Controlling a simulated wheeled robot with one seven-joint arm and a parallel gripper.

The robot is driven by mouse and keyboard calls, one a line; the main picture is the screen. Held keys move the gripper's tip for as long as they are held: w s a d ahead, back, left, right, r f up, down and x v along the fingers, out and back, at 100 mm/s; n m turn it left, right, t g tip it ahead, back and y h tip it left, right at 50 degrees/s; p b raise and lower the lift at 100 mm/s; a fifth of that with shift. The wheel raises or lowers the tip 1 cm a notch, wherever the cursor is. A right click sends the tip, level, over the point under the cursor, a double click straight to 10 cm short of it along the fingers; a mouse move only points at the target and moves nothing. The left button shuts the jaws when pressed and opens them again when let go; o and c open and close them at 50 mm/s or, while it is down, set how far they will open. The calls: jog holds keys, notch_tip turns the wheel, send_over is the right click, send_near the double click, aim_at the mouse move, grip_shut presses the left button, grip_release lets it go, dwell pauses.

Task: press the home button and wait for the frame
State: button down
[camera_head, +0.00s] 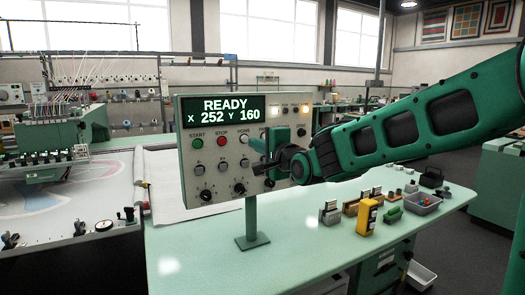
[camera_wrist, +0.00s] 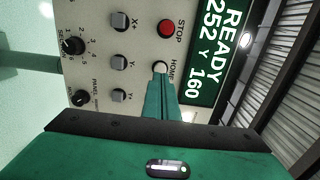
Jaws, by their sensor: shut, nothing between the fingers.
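The control panel (camera_head: 218,176) stands on a post on the green bench, its display (camera_head: 223,111) reading READY, X 252 Y 160. The white HOME button (camera_wrist: 160,67) is right at my fingertips in the wrist view; it also shows in the head view (camera_head: 244,139). My gripper (camera_wrist: 160,82) is shut and empty, pointing at the panel. Its green fingers reach the button's lower edge in the wrist view; I cannot tell whether they touch it. The tufting machine's head (camera_head: 55,140) is at the left, over a bed with a patterned cloth (camera_head: 70,190).
The red STOP button (camera_wrist: 166,29) sits close beside HOME, and the green START button (camera_head: 198,145) is further left. Grey jog buttons (camera_wrist: 119,61) and knobs (camera_wrist: 73,45) lie below. A yellow device (camera_head: 367,216) and a grey tray (camera_head: 422,203) stand on the bench at right.

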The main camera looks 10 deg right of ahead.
aim_at(246, 139)
jog(key=shift+x, duration=1.95)
